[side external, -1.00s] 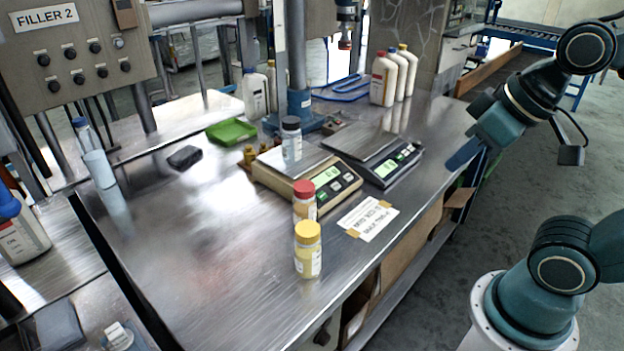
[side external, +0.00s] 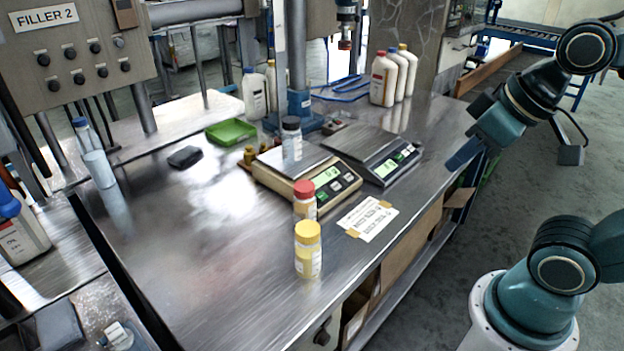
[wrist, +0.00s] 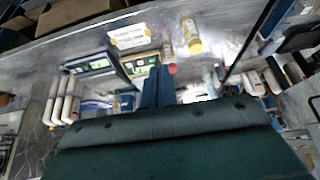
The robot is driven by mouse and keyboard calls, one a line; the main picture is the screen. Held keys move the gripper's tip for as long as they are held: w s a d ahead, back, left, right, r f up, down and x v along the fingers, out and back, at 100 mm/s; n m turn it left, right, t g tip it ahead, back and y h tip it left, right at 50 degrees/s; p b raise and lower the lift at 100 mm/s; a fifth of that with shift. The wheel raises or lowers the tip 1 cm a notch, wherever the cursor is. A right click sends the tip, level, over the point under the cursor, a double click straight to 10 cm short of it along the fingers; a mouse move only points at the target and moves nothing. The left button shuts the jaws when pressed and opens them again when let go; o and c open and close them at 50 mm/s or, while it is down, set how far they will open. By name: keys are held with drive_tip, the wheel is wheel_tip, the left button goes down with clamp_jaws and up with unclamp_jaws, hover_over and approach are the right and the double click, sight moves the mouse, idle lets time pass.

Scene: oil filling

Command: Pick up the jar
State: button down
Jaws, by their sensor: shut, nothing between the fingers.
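A jar with a yellow lid (side external: 308,250) stands upright on the steel table near its front edge. A jar with a red lid (side external: 304,200) stands just behind it. A jar with a dark lid (side external: 291,140) stands on the pan of the left scale. My gripper (side external: 461,157) is shut and empty, beyond the table's right edge and well apart from all the jars. The wrist view shows the yellow-lidded jar (wrist: 191,36) at the top and the red lid (wrist: 170,66) beside my gripper (wrist: 159,76); the dark-lidded jar is not clear there.
The left scale (side external: 335,185) and right scale (side external: 398,163) stand on the steel table (side external: 190,260). A paper notice (side external: 368,217) lies in front of them. A green tray (side external: 231,132) and white bottles (side external: 383,78) are farther back. The table's left front is clear.

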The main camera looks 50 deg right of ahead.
drive_tip(key=shift+c, duration=2.4)
unclamp_jaws()
drive_tip(key=w+d+r+n, duration=0.1)
drive_tip(key=w+r, duration=0.2)
drive_tip(key=w, duration=0.9)
drive_tip(key=w+d+r+n, duration=0.15)
drive_tip(key=w+r, duration=0.25)
drive_tip(key=w, duration=0.7)
drive_tip(key=w+d+f, duration=0.5)
drive_tip(key=w, duration=0.5)
drive_tip(key=w+d+f+g+y, duration=0.1)
drive_tip(key=w+d+f, duration=0.3)
drive_tip(key=w, duration=0.6)
drive_tip(key=shift+d+f+n, duration=0.35)
drive_tip(key=shift+f+n, duration=0.1)
drive_tip(key=shift+f, duration=0.5)
